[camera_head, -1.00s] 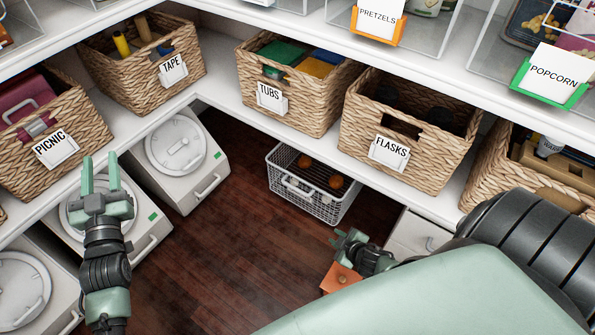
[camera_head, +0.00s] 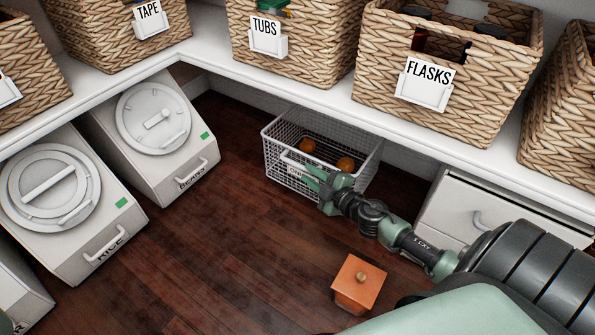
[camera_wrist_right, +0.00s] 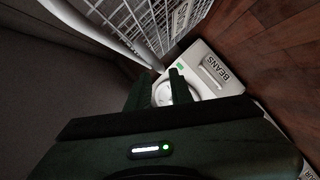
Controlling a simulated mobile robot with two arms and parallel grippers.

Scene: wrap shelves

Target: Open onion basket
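The white wire onion basket (camera_head: 272,158) stands on the dark floor under the shelf, with round orange-brown onions (camera_head: 345,164) inside. Its front label (camera_head: 297,172) is partly covered by my right gripper. My right gripper (camera_head: 311,178) is at the basket's front, fingers pointing left and apart. In the right wrist view its two fingers (camera_wrist_right: 158,88) are apart with nothing seen between them, close to a white bar (camera_wrist_right: 98,33) and the basket's wire mesh (camera_wrist_right: 150,18). I cannot tell whether they touch.
Bins labelled BEANS (camera_head: 150,165) and RICE (camera_head: 75,235) stand left. A white drawer unit (camera_head: 455,205) is right of the basket. The white shelf edge (camera_head: 330,117) overhangs the basket.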

